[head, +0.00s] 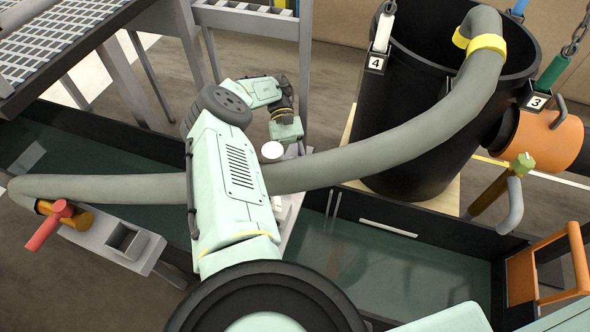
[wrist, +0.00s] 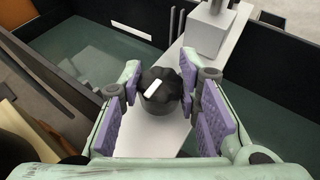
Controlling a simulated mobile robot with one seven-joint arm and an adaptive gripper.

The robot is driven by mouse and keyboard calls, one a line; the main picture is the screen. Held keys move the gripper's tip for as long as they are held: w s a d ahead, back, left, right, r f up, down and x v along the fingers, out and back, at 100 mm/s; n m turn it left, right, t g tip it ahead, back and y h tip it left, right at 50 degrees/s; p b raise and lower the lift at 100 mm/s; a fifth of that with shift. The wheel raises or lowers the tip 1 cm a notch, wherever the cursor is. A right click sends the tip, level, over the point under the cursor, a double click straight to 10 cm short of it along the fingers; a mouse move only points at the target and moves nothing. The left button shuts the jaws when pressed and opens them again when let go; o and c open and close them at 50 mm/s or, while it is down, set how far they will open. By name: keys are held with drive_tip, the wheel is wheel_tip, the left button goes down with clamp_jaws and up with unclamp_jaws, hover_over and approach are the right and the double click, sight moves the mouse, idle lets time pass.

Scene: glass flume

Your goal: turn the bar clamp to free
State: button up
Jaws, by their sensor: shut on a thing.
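The bar clamp shows in the wrist view as a black ribbed knob (wrist: 165,103) with a white mark on its top. The mark slants from upper right to lower left. The knob sits on a pale grey bar (wrist: 150,137) that lies across the flume. My gripper (wrist: 162,92) has its purple pads on both sides of the knob and is shut on it. In the head view my arm crosses the middle and hides most of the bar (head: 291,222). I cannot make out the knob there.
A grey box (wrist: 208,32) stands on the bar beyond the knob. A red-handled valve (head: 50,226) is at left. An orange frame (head: 578,255) stands at right.

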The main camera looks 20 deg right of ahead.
sight(295, 170)
drive_tip(key=o, duration=1.1)
drive_tip(key=shift+o, duration=0.2)
wheel_tip(295, 170, up, 10)
idle(0.3)
